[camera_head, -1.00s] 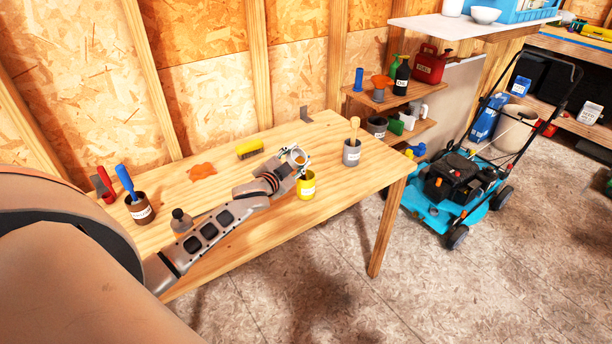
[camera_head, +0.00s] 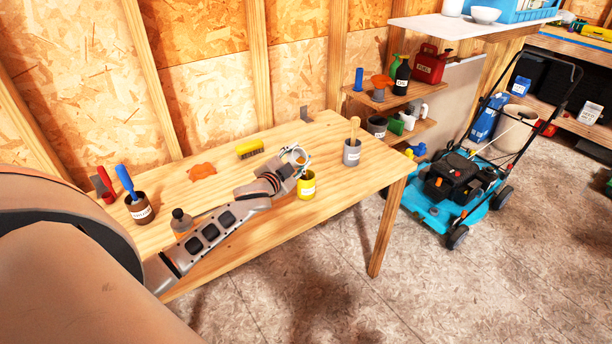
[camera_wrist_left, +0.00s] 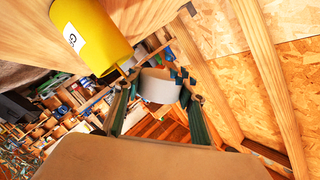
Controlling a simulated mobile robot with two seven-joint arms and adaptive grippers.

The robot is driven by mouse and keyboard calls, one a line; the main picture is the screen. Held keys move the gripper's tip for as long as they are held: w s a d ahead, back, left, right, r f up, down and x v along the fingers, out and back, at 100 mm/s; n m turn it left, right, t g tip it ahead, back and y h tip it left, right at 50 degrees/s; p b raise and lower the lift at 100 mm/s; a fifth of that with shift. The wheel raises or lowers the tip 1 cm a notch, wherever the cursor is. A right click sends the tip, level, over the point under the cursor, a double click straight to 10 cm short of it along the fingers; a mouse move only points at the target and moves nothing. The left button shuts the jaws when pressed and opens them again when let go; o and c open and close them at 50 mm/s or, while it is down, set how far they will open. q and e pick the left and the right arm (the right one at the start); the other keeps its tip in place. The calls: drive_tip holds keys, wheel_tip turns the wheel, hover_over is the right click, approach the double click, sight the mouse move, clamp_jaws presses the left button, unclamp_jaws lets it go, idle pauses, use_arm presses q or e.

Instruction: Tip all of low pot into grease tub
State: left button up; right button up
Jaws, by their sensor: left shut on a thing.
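The low pot (camera_head: 302,156) is a small, pale grey round vessel in my left gripper (camera_head: 296,164). Its mouth faces the head camera and shows some orange-brown inside. In the left wrist view the pot (camera_wrist_left: 160,87) sits between the two dark fingers, which are shut on it. The grease tub (camera_head: 306,189) is a yellow cylinder with a white label, standing on the bench just below the gripper and pot. In the left wrist view the tub (camera_wrist_left: 92,35) is close to the pot, at the upper left. My right gripper is not in view.
A grey pot with a wooden handle (camera_head: 352,152) stands right of the tub. The bench front is clear.

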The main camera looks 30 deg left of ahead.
use_arm(q)
drive_tip(key=shift+r+m, duration=0.1)
drive_tip(key=shift+m, duration=0.2)
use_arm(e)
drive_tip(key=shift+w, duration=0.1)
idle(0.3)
use_arm(q)
drive_tip(key=shift+d+m+b, duration=0.1)
drive_tip(key=shift+m+b, duration=0.2)
drive_tip(key=shift+b, duration=0.2)
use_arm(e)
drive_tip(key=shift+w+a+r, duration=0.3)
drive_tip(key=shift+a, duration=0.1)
use_arm(q)
drive_tip(key=shift+d+r+m+b, duration=0.1)
drive_tip(key=shift+r+m+b, duration=0.05)
drive_tip(key=shift+m+b, duration=0.3)
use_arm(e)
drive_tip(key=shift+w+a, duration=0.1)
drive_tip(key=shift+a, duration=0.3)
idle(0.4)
use_arm(q)
drive_tip(key=shift+d+r+m+y+b, duration=0.1)
drive_tip(key=shift+r+m+y+b, duration=0.05)
drive_tip(key=shift+m+y+b, duration=0.3)
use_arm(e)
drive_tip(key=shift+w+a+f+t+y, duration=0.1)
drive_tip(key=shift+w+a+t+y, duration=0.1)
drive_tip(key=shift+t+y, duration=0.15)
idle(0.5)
